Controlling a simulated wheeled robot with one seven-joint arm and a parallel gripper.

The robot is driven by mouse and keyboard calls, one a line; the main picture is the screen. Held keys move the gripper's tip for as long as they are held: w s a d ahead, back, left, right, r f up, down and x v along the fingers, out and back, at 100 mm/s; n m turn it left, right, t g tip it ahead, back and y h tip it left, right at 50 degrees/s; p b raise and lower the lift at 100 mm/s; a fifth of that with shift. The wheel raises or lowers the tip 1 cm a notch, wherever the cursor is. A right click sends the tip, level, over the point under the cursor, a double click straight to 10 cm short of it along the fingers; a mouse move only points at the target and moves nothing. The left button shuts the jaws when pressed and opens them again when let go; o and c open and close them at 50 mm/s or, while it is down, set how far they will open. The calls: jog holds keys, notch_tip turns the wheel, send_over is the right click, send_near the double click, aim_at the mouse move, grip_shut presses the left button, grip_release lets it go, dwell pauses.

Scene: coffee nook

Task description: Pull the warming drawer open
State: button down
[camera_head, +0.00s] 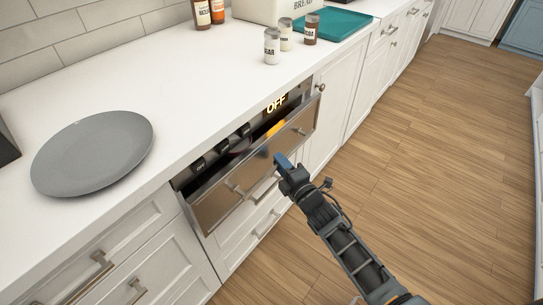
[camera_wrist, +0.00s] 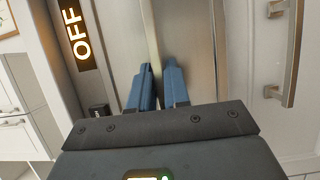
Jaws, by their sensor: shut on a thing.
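The warming drawer (camera_head: 216,207) is a wide, brown-grey metallic front set under the white counter. Its front also shows in the wrist view (camera_wrist: 190,30). Above it is a dark control strip with knobs and a lit OFF display (camera_head: 277,103), which is large at the left of the wrist view (camera_wrist: 75,32). The drawer's metal bar handle (camera_head: 300,131) runs along its front. My gripper (camera_head: 281,161) is at the middle of this handle, its blue fingers closed on the bar and hiding part of it. I cannot tell whether the drawer stands slightly out.
A white drawer with a bar handle (camera_head: 267,223) lies below; that handle is close at the right of the wrist view (camera_wrist: 291,50). A grey plate (camera_head: 93,152), jars (camera_head: 272,46) and a teal tray (camera_head: 335,25) are on the counter. The wooden floor (camera_head: 430,150) is clear.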

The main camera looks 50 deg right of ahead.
jog(key=s+d, duration=0.1)
jog(key=s, duration=2.9)
jog(key=shift+b, duration=0.35)
jog(key=c, duration=1.2)
grip_release()
jog(key=shift+s, duration=0.1)
jog(key=b+v, duration=0.1)
jog(key=v, duration=0.6)
jog(key=shift+s+a, duration=0.1)
jog(key=shift+s, duration=0.25)
